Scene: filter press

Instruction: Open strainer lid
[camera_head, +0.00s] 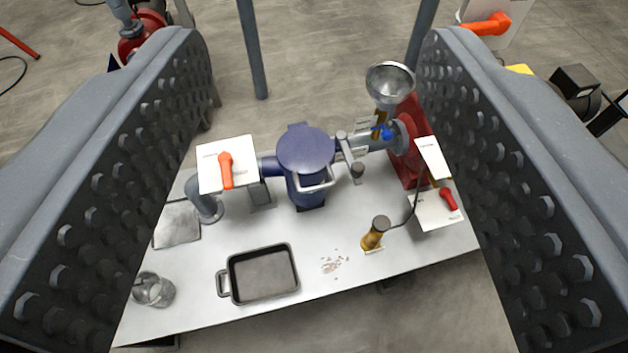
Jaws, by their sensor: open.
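The blue strainer (303,188) stands on the grey table, around the middle of the view. Its round blue lid (306,150) sits on top and looks closed. A light metal handle (315,183) shows on its front side, and a clamp-like grey fitting (350,150) is at its right. My gripper (325,190) is open, with its two studded jaws at the left and right edges of the view. The jaws are apart from the strainer, which lies below and between them. Nothing is held.
On the table (315,275) are a black tray (263,273), a metal cup (153,290) and a brass item (375,233). A white plate with an orange handle (226,170) stands left of the strainer. A metal funnel (389,82) and red pump (412,140) stand right.

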